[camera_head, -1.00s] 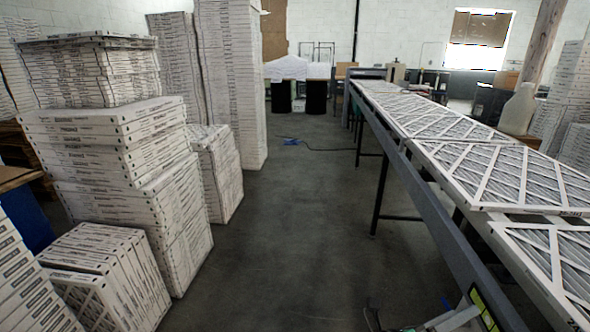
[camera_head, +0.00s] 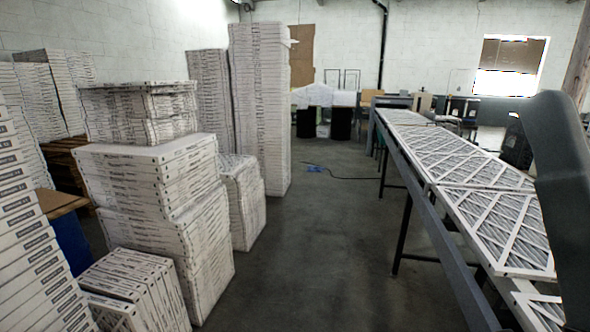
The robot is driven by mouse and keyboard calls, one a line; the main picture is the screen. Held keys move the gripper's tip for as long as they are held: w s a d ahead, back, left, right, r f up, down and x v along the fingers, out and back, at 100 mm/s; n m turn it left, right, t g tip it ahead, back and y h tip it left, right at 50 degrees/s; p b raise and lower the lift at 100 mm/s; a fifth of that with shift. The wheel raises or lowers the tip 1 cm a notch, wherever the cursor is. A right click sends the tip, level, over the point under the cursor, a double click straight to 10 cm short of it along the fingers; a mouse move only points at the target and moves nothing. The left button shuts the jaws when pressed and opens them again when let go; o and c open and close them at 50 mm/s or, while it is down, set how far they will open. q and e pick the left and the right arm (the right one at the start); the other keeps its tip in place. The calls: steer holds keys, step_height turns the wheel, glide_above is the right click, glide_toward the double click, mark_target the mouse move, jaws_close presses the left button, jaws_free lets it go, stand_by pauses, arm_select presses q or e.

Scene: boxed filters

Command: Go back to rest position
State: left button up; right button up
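Neither of my grippers shows in the head view. A dark grey link of my own arm (camera_head: 562,190) stands at the right edge and hides part of the conveyor table behind it. Pleated filters in white frames (camera_head: 497,225) lie flat in a row along the conveyor (camera_head: 437,232) on the right. Tall stacks of boxed filters (camera_head: 160,205) stand on the left.
A concrete aisle (camera_head: 320,262) runs clear between the stacks and the conveyor. A blue item (camera_head: 316,169) with a dark cable lies on the floor farther back. Tables and dark bins (camera_head: 340,123) stand near the back wall.

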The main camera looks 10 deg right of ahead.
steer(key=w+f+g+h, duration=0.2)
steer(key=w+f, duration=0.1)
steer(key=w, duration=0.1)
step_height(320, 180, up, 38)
steer(key=p, duration=3.8)
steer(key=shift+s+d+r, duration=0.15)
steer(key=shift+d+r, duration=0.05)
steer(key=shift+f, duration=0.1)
